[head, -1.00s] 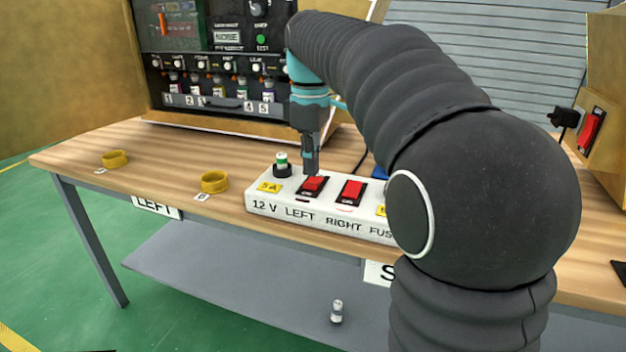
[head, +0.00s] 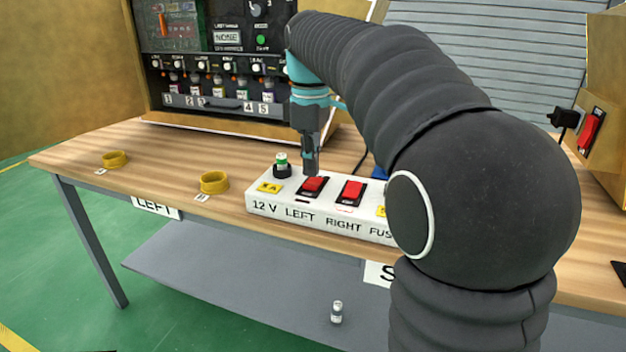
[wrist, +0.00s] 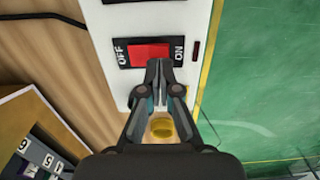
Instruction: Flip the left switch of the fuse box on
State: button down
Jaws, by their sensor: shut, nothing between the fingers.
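The white fuse box (head: 262,207) lies on the table, with lettering for left and right along its front. The red left switch (head: 313,184) sits beside the red right switch (head: 352,190). My gripper (head: 310,171) is shut and empty, pointing down at the left switch; whether it touches cannot be told. In the wrist view, the gripper tips (wrist: 158,65) overlap the lower edge of the red left switch (wrist: 147,53), somewhat toward its ON side. OFF is marked at its left end and ON at its right. The rocker's tilt is unclear.
A fuse holder with a green-topped fuse (head: 281,165) stands just left of the left switch. Two yellow rings (head: 214,182) (head: 115,159) lie on the wooden table (head: 140,190). The vending machine (head: 215,110) stands behind. My arm hides the fuse box's right end.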

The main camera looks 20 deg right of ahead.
aim_at(312, 184)
jog(key=shift+f+b, duration=0.7)
jog(key=shift+f, duration=0.5)
dwell(0.7)
notch_tip(312, 184, up, 5)
jog(key=p, duration=0.4)
jog(key=shift+p, duration=0.3)
jog(key=shift+r, duration=1.05)
jog(key=shift+s, duration=0.2)
jog(key=s+f+m+t, duration=0.2)
jog(key=s+f+m, duration=0.3)
jog(key=s, duration=0.6)
jog(key=s+f+m+t, duration=0.3)
jog(key=s+f+m, duration=0.2)
jog(key=s+f, duration=0.5)
jog(key=shift+s+f+m+t, duration=0.2)
jog(key=shift+s+m+t, duration=0.15)
jog(key=shift+s, duration=0.45)
